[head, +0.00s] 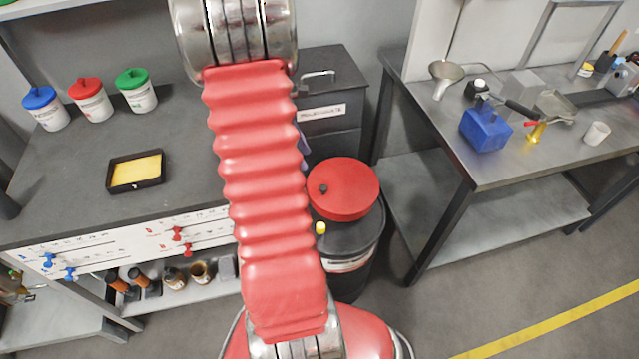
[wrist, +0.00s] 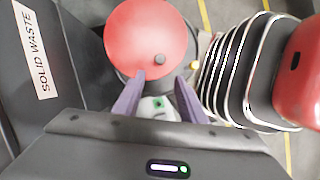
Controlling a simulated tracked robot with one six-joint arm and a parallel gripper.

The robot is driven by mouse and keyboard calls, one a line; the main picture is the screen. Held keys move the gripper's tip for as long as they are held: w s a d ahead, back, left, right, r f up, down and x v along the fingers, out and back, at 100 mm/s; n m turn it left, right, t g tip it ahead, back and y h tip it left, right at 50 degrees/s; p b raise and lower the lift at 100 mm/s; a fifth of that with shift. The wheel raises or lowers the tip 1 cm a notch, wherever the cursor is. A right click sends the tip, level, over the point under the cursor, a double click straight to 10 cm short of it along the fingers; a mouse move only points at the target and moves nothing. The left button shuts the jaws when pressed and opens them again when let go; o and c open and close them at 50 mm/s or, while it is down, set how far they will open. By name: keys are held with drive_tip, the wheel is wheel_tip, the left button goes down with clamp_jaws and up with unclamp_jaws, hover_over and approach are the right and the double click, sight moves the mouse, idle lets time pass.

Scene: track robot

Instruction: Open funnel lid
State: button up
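The red round funnel lid (head: 343,187) sits on top of a black drum (head: 352,243) to the right of the bench. It looks closed, with a small dark knob (head: 323,188) near its left edge. In the wrist view the lid (wrist: 145,32) lies just beyond my fingers, with the knob (wrist: 159,60) near its lower rim. My gripper (wrist: 158,82) is open, its two purple fingers apart with nothing held between them. The knob lies ahead of the gap; I cannot tell whether a finger touches the lid. In the head view my arm hides most of the gripper.
A dark cabinet labelled "SOLID WASTE" (wrist: 42,60) stands beside the drum. A yellow cap (head: 320,228) sits on the drum top. The left bench (head: 80,190) and right table (head: 560,165) flank the drum. Open floor (head: 450,310) lies to the right.

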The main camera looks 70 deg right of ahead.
sight(323, 187)
drive_tip(key=shift+s, duration=0.1)
drive_tip(key=x, duration=1.3)
drive_tip(key=shift+f, duration=0.45)
drive_tip(key=shift+c, duration=0.7)
clamp_jaws()
